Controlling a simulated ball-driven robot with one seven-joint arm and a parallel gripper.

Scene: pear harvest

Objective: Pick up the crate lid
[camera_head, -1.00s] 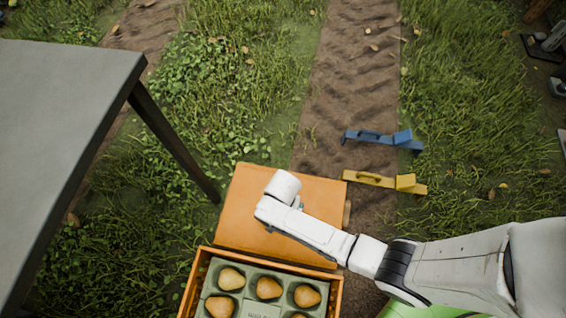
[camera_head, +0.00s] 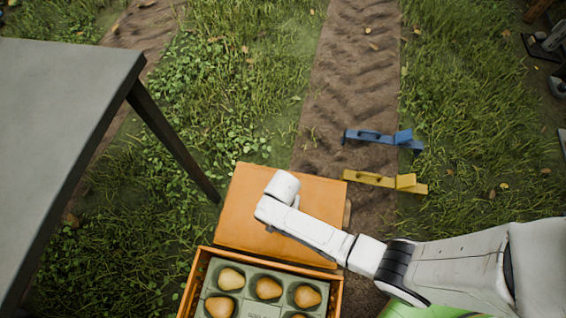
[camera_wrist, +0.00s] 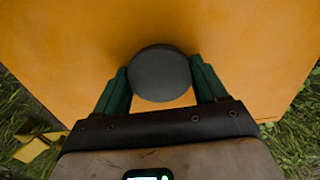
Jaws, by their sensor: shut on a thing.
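The crate lid (camera_head: 243,205) is a flat orange panel beside the open crate in the head view. It fills most of the wrist view (camera_wrist: 60,45). A round dark knob (camera_wrist: 160,74) stands on the lid. My gripper (camera_wrist: 162,80) has its green fingers on either side of the knob and is shut on it. In the head view my wrist hides the knob and the fingers. I cannot tell whether the lid is resting on something or raised.
An orange crate (camera_head: 187,290) with several pears in a grey-green tray is at the bottom. A grey table (camera_head: 60,110) stands at left. A blue tool-like object (camera_head: 370,136) and a yellow one (camera_head: 368,178) lie on the dirt track at right. Grass surrounds them.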

